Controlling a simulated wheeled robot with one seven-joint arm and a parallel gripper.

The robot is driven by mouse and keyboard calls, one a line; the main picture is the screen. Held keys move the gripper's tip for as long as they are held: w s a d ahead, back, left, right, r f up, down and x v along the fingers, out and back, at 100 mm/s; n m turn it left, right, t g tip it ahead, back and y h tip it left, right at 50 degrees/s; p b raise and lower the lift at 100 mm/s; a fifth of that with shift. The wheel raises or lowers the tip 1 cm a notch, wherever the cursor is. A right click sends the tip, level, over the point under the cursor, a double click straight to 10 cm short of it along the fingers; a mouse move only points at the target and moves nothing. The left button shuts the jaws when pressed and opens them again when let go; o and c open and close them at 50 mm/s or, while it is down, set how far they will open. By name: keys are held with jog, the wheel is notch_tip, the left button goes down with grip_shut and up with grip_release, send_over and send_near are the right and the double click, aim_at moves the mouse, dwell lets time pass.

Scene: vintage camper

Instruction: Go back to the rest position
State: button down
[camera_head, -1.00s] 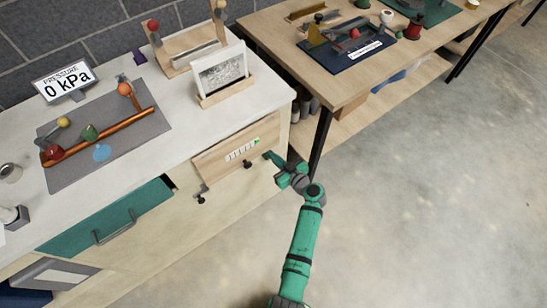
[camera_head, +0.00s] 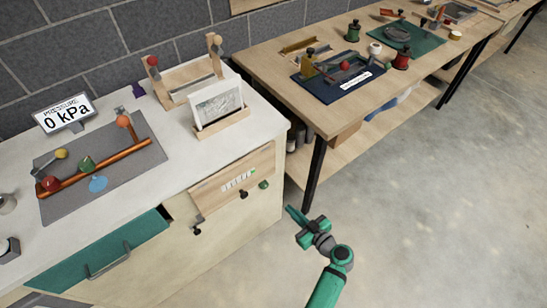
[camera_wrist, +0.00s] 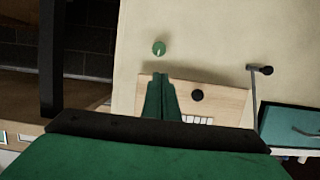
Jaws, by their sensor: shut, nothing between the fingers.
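My gripper (camera_head: 288,210) is green with grey joints. It is shut and empty, in the air in front of the white-topped cabinet, to the right of its wooden panel (camera_head: 232,180). In the wrist view my gripper (camera_wrist: 160,78) has its fingers together, pointing toward the cabinet front. A green knob (camera_head: 264,184) is on the cabinet front at the right of the panel. The green knob also shows in the wrist view (camera_wrist: 159,47), just beyond the fingertips in the picture. No contact shows between them in the head view.
The cabinet's green drawer (camera_head: 105,250) is at lower left. A wooden workbench (camera_head: 300,100) with a dark blue board (camera_head: 338,84) stands behind my arm. Its dark leg (camera_head: 315,172) is near my gripper. Open concrete floor (camera_head: 440,190) lies to the right.

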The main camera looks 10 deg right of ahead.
jog(key=s+a+f+m+g+h, duration=0.1)
jog(key=s+a+f+m+h, duration=0.15)
jog(key=s+a, duration=0.45)
jog(key=s+a+f+m+g+h, duration=0.2)
jog(key=s+a+f+h, duration=0.15)
jog(key=s, duration=0.75)
jog(key=s+a+r+t, duration=0.1)
jog(key=s+r, duration=0.3)
jog(key=r, duration=0.4)
jog(key=s+a+r+t, duration=0.2)
jog(key=s+r, duration=0.3)
jog(key=r, duration=0.4)
jog(key=s+a+r+t, duration=0.2)
jog(key=s+a+r, duration=0.1)
jog(key=r, duration=0.6)
jog(key=shift+v, duration=0.85)
jog(key=shift+f+m, duration=0.1)
jog(key=shift+m, duration=0.15)
